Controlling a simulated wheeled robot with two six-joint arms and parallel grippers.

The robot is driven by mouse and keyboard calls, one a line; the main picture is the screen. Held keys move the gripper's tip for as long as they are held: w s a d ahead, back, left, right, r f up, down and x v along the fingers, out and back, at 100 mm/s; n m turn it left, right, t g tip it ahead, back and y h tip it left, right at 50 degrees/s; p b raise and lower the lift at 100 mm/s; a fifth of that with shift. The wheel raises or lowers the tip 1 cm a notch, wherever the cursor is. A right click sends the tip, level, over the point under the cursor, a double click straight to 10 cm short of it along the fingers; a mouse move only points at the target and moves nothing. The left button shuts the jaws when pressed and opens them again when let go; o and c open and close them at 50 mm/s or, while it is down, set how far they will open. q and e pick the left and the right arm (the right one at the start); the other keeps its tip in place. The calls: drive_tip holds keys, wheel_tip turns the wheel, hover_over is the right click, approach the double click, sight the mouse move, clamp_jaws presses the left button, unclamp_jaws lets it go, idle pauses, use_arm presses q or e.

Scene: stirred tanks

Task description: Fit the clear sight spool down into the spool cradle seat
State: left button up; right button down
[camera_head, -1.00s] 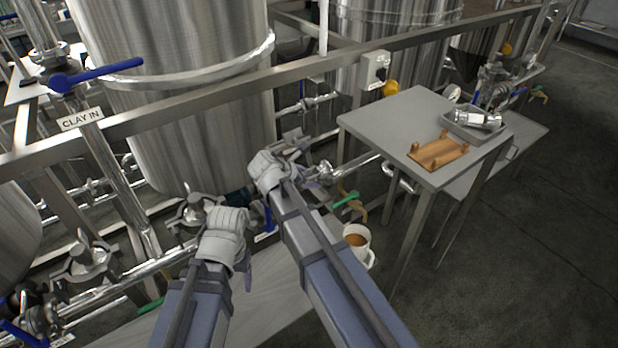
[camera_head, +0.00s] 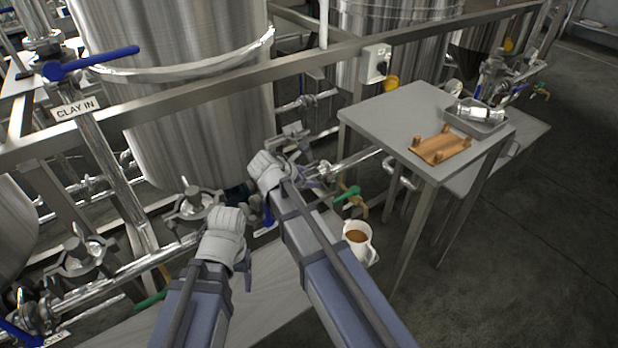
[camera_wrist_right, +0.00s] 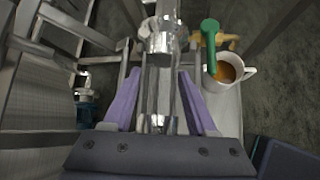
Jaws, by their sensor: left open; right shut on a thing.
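The clear sight spool (camera_wrist_right: 160,95) appears as a see-through tube with shiny metal ends in the right wrist view. My right gripper (camera_wrist_right: 160,75) is shut on it, a purple finger on each side. In the head view my right gripper (camera_head: 308,174) is at the pipework in front of the large tank, left of the table, and the spool there is hard to make out. The orange-brown spool cradle (camera_head: 440,150), with short upright posts, lies empty on the table. My left gripper (camera_head: 250,262) is open, low and left of the right one; its fingers are mostly hidden.
The grey table (camera_head: 395,125) also holds a grey tray (camera_head: 497,128) with a shiny metal cylindrical part (camera_head: 480,110). A white mug (camera_head: 368,250) of brown liquid stands below and right of my right gripper. A green-handled valve (camera_head: 347,193) is close by. A long rail (camera_head: 215,100) crosses behind.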

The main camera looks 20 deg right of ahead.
drive_tip(key=shift+f+b, duration=1.05)
drive_tip(key=shift+f, duration=0.05)
drive_tip(key=shift+c, duration=0.6)
unclamp_jaws()
drive_tip(key=shift+r, duration=0.1)
drive_tip(key=p+v, duration=0.5)
drive_tip(key=v, duration=0.2)
drive_tip(key=shift+d, duration=0.15)
drive_tip(key=shift+s+a+r, duration=0.2)
drive_tip(key=shift+a+r, duration=0.05)
drive_tip(key=shift+a, duration=0.1)
